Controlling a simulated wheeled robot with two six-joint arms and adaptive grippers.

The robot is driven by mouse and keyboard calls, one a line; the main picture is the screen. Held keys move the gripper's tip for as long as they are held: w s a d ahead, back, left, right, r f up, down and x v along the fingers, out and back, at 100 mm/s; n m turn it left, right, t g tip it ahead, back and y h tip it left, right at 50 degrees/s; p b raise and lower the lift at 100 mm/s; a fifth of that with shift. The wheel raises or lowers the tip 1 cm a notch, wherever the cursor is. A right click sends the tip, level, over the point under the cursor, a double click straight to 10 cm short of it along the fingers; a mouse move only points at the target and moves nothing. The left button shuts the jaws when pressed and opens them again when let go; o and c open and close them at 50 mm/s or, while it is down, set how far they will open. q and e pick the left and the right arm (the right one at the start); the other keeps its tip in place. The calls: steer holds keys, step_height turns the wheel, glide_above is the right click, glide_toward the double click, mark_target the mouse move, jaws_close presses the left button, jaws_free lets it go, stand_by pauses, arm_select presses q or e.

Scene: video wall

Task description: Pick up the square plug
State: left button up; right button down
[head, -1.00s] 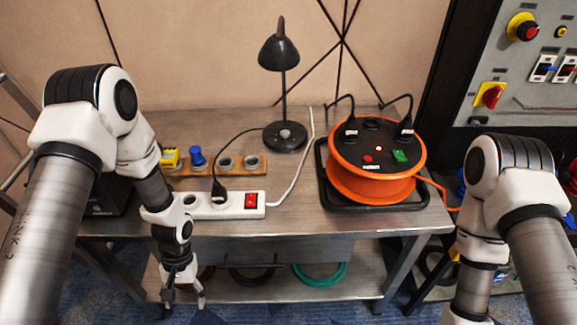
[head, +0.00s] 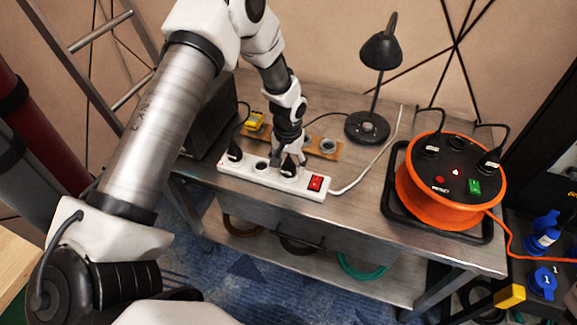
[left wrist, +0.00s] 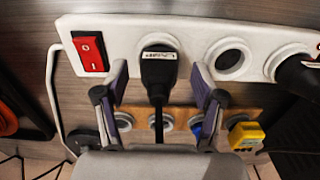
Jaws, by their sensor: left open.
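The yellow square plug (head: 255,122) sits at the left end of the wooden socket board on the bench. It also shows at lower right in the left wrist view (left wrist: 245,135). My left gripper (head: 289,158) is at the white power strip (head: 256,177), to the right of the yellow plug. In the left wrist view its open fingers (left wrist: 160,85) stand either side of a black plug (left wrist: 158,72) seated in the strip. The gripper does not look closed on this plug; contact is hard to tell. My right gripper is out of view.
Another black plug (head: 235,152) sits at the strip's left end. A blue plug (left wrist: 196,131) is on the wooden board (head: 326,150). The red switch (head: 316,183) is right of the gripper. A black lamp (head: 381,55) and orange cable reel (head: 440,200) stand farther right.

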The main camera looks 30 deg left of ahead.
arm_select(q)
jaws_close()
steer(key=shift+r, duration=0.1)
